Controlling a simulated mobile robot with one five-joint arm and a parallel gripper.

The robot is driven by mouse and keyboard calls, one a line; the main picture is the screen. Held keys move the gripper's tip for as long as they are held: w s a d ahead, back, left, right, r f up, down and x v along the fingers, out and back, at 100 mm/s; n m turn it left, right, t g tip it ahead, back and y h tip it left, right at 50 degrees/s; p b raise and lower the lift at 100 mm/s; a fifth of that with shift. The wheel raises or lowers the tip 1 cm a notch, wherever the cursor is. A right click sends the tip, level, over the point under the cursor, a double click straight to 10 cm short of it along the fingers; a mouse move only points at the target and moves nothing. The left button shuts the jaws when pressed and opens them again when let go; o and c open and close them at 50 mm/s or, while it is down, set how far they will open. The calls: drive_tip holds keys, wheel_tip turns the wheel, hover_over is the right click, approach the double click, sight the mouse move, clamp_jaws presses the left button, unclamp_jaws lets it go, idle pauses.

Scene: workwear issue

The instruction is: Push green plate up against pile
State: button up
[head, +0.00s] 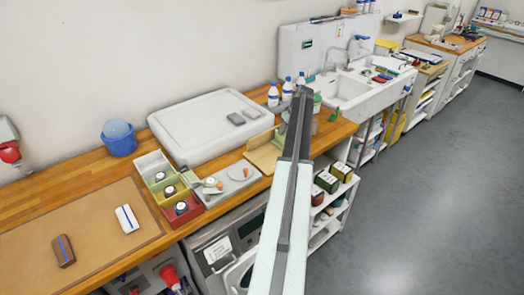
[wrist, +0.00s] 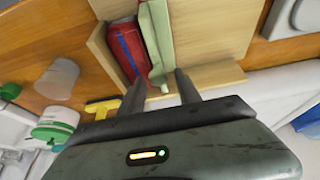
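Contact is unclear. In the head view my arm reaches over the counter and hides most of this spot, beside a light wooden holder (head: 262,157).
In the wrist view, a yellow item (wrist: 102,108), a clear cup (wrist: 59,78) and a green-capped container (wrist: 55,126) stand left of the holder. In the head view, a white tray (head: 190,128), a compartment box (head: 160,172) and white bottles (head: 273,96) are nearby.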

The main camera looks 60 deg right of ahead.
wheel_tip(320, 180, up, 7)
drive_tip(key=p, duration=0.5)
drive_tip(key=shift+f+p, duration=0.15)
drive_tip(key=shift+p, duration=0.2)
drive_tip(key=shift+f, duration=0.15)
